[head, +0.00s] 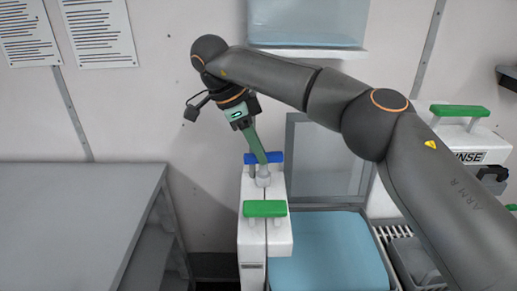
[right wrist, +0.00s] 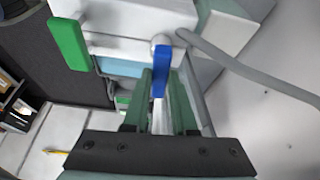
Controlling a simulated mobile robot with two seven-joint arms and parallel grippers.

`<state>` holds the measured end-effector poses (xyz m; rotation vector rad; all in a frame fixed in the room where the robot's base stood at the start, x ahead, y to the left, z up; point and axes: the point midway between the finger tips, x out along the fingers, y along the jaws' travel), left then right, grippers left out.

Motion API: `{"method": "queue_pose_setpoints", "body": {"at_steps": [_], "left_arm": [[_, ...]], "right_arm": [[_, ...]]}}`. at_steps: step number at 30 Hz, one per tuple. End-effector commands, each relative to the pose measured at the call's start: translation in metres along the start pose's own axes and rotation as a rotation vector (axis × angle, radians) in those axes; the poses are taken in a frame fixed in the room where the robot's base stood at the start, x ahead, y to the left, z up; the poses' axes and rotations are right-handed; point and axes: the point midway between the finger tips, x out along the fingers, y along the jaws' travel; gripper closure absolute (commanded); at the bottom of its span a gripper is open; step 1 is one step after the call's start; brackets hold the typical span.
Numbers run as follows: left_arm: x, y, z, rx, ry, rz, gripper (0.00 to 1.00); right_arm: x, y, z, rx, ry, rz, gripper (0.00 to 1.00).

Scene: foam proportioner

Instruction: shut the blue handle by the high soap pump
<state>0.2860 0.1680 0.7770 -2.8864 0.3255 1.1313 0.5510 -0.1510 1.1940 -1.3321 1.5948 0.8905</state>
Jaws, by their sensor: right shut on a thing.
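The blue handle (head: 277,157) is on top of the white pump unit (head: 251,238) in the middle of the head view, behind a green handle (head: 265,208). My right gripper (head: 262,158) reaches down onto it from above and hides its middle. In the right wrist view the blue handle (right wrist: 161,68) stands between the green fingers of my right gripper (right wrist: 161,80), which are shut on it. A pale round knob (right wrist: 161,40) is at its far end, with a green handle (right wrist: 69,46) to the left. My left gripper is not in view.
A grey table (head: 75,215) stands at the left. A light-blue surface (head: 325,250) lies right of the pump. Another white unit with part of a label, "INSE" (head: 470,156), and a green handle (head: 459,110) is at the right. A grey hose (right wrist: 240,65) curves right of the handle.

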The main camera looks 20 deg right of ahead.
Motion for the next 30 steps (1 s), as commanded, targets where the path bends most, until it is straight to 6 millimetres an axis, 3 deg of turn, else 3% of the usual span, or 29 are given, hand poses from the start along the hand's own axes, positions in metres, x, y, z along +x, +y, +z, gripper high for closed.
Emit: {"method": "queue_pose_setpoints", "body": {"at_steps": [9, 24, 25, 30], "left_arm": [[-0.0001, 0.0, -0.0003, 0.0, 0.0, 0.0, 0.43], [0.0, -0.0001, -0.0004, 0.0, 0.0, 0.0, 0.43], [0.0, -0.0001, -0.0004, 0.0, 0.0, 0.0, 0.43], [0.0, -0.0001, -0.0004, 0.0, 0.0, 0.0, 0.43]], "right_arm": [[-0.001, -0.0016, -0.0002, 0.095, -0.001, 0.036, 1.0], [-0.001, -0.002, -0.0007, 0.112, -0.002, 0.042, 1.0], [-0.001, -0.002, -0.0007, 0.112, -0.002, 0.042, 0.72], [-0.0007, -0.0019, -0.0005, 0.11, -0.001, 0.043, 0.53]]}}
